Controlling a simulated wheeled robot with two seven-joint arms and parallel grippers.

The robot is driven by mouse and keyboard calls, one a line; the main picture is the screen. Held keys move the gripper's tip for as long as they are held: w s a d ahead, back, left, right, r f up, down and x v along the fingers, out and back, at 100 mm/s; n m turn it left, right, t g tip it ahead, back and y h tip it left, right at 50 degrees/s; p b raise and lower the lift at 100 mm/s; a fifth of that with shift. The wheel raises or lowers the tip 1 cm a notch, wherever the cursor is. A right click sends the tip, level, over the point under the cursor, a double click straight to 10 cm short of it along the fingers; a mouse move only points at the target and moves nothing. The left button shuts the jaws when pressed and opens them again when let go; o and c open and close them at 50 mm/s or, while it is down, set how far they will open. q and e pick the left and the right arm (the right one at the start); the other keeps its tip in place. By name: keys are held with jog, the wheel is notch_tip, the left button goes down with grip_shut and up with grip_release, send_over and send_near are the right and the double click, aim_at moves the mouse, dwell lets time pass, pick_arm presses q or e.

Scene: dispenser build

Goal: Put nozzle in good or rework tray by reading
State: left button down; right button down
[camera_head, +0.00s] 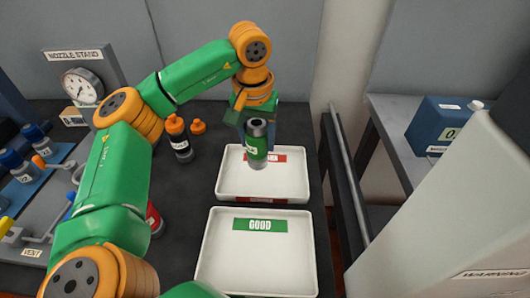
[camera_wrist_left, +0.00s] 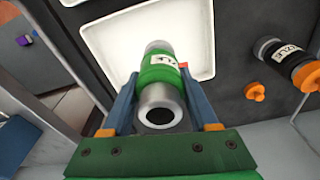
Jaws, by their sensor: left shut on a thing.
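My left gripper (camera_head: 257,128) is shut on a nozzle (camera_head: 257,148), a grey cylinder with a green band. It holds the nozzle roughly upright over the far white tray with a red label (camera_head: 226,180); the nozzle hides most of that label's words. The left wrist view shows the nozzle (camera_wrist_left: 158,75) between the two blue fingers, with a white tray (camera_wrist_left: 205,76) below. The good tray (camera_head: 215,262), with a green GOOD label, lies nearer and is empty. The gauge (camera_head: 82,86) on the nozzle stand (camera_head: 62,57) is too small to read surely. My right gripper is out of view.
A dark bottle with an orange top (camera_head: 180,140) and a loose orange cap (camera_head: 198,127) stand left of the far tray. A red item (camera_head: 154,217) is partly behind my arm. A metal rail (camera_head: 345,180) runs along the right. A blue box (camera_head: 445,125) stands beyond.

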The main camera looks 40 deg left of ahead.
aim_at(262, 122)
pick_arm(q)
jog(key=shift+w+f, duration=0.5)
jog(key=shift+f, duration=0.2)
jog(key=f, duration=0.2)
jog(key=w+f, duration=0.1)
jog(key=f, duration=0.1)
jog(key=shift+d+f, duration=0.15)
jog(key=shift+c, duration=0.8)
grip_release()
jog(key=shift+s, duration=0.1)
jog(key=r, duration=0.4)
jog(key=s+r, duration=0.1)
jog(key=r, duration=0.7)
jog(key=shift+s+d+p, duration=0.2)
jog(key=shift+d+p, duration=0.1)
jog(key=shift+p, duration=0.05)
